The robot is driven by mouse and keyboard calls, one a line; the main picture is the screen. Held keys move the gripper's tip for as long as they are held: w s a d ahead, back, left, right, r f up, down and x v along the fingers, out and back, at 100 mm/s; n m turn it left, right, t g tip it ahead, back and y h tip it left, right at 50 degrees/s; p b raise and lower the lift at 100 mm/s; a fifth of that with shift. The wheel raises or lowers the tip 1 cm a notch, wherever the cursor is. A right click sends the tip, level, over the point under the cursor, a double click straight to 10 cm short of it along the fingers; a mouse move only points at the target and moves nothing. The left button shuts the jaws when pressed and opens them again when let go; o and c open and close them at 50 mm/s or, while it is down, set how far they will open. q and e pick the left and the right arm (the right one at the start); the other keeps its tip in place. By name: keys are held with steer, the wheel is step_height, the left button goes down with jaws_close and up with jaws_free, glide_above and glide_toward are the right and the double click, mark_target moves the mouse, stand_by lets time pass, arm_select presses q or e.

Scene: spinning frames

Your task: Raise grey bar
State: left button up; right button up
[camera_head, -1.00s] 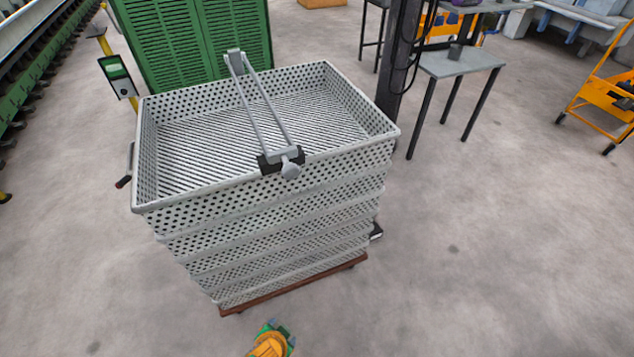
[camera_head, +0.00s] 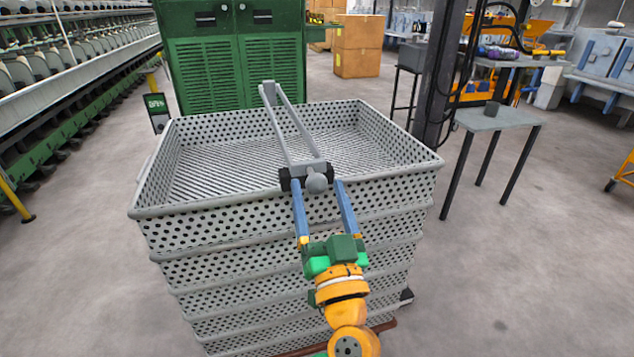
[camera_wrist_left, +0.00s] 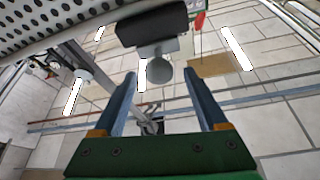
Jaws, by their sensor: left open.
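The grey bar (camera_head: 305,169) is a pair of thin rods lying across the top of a large perforated grey basket (camera_head: 205,222). It runs from an upright at the back rim to a black bracket at the front rim. A round grey knob (camera_head: 317,184) sits at its front end; it also shows in the left wrist view (camera_wrist_left: 159,71). My left gripper (camera_head: 319,183) is open, with its blue fingers pointing at the front end, one on each side of the knob. Whether they touch it I cannot tell. My right gripper is not in view.
A green cabinet (camera_head: 235,60) stands behind the basket. A dark post (camera_head: 436,85) and a small grey table (camera_head: 497,119) stand to the right. A long machine row (camera_head: 80,80) runs along the left.

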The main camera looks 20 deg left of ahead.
arm_select(q)
steer(key=shift+x, duration=1.2)
steer(key=shift+w, duration=0.15)
steer(key=c, duration=1)
jaws_close()
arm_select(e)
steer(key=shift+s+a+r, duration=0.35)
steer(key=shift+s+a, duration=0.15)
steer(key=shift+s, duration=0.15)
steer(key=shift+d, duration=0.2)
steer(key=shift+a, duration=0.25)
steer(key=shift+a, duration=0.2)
